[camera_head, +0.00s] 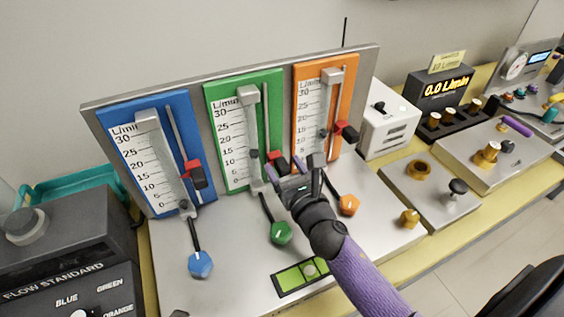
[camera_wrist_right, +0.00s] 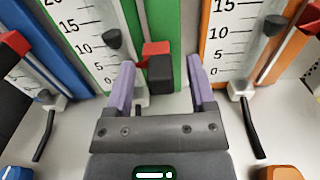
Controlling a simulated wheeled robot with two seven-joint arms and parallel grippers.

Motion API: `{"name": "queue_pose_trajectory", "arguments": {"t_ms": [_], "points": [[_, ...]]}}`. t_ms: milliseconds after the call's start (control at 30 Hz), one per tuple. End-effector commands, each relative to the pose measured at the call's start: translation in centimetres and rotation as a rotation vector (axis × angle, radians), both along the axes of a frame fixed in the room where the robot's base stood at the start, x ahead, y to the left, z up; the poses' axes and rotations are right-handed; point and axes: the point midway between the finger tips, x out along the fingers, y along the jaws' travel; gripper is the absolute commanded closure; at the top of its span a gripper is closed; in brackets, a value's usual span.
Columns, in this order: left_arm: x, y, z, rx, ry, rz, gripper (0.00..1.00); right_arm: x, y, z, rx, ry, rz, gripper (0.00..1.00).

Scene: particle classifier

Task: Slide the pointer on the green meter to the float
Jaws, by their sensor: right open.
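The green meter (camera_head: 224,129) stands between the blue and orange meters, and it also shows in the wrist view (camera_wrist_right: 82,12). Its pointer is a red and black slider (camera_wrist_right: 158,68) on a vertical rail right of the scale. The dark float (camera_wrist_right: 112,39) sits in the tube between the 10 and 15 marks, slightly higher than the pointer in the wrist view. My right gripper (camera_wrist_right: 160,82) is open, with one purple finger on each side of the pointer's black knob and visible gaps. In the head view my gripper partly hides the pointer (camera_head: 271,161).
The blue meter's slider (camera_head: 194,174) and the orange meter's slider (camera_head: 347,131) stand to either side. A green knob (camera_head: 281,232) and a green level (camera_head: 301,277) are in front. A 0.0 L/min display (camera_head: 447,88) stands at right.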

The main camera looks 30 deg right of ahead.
Motion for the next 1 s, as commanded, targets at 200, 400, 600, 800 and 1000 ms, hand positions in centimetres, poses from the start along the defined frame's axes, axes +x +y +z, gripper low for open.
{"name": "queue_pose_trajectory", "arguments": {"t_ms": [200,400,600,800,1000], "points": [[0.07,-0.01,-0.15,0.000,-0.001,0.000,0.41,1.30,-0.05,-0.03,0.002,0.001,0.000,0.29],[0.38,-0.02,-0.14,0.000,-0.006,0.000,0.41,1.29,-0.05,-0.02,0.002,0.001,0.000,0.32],[0.48,-0.02,-0.15,-0.001,-0.008,0.000,0.41,1.27,-0.06,-0.03,0.003,0.001,0.000,0.74],[0.48,-0.02,-0.15,-0.001,-0.008,0.000,0.41,1.26,-0.06,-0.03,0.003,0.001,0.000,1.00],[0.46,-0.01,-0.15,-0.001,-0.008,0.000,0.41,1.25,-0.06,-0.03,0.003,0.001,0.000,1.00]]}}
